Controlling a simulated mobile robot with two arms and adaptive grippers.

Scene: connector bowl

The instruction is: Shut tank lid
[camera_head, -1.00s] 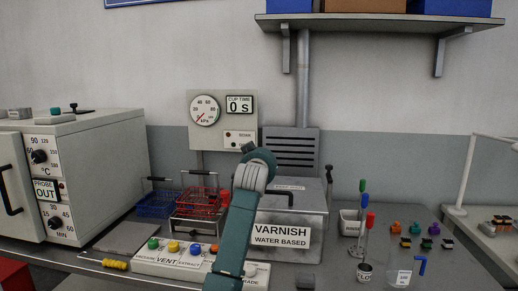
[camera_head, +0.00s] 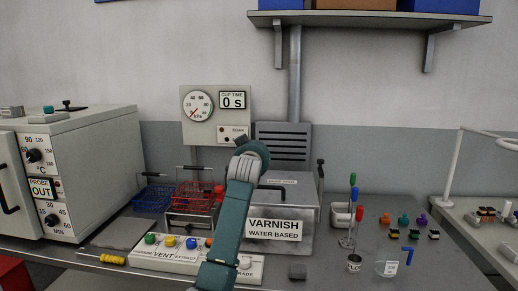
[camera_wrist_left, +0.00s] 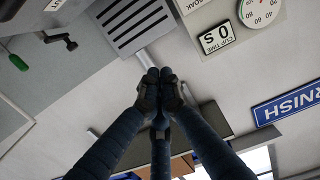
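The grey metal tank (camera_head: 308,228) with the "VARNISH WATER BASED" label stands at the middle of the bench. Its lid (camera_head: 300,187) appears to lie flat on top, with a dark bar handle (camera_head: 271,187) near its left side; my arm hides part of the left side, so I cannot tell if it is fully seated. My teal arm rises in front of the tank's left edge in the head view, its gripper hidden. In the left wrist view my left gripper (camera_wrist_left: 160,78) has its dark fingertips together, with nothing visible between them, against wall and vent. My right gripper is not in view.
Red (camera_head: 194,197) and blue (camera_head: 154,197) wire baskets stand left of the tank, behind a button panel (camera_head: 170,258). A gauge panel (camera_head: 215,127) and slatted vent (camera_head: 283,138) are behind. A shelf (camera_head: 370,18) hangs above.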

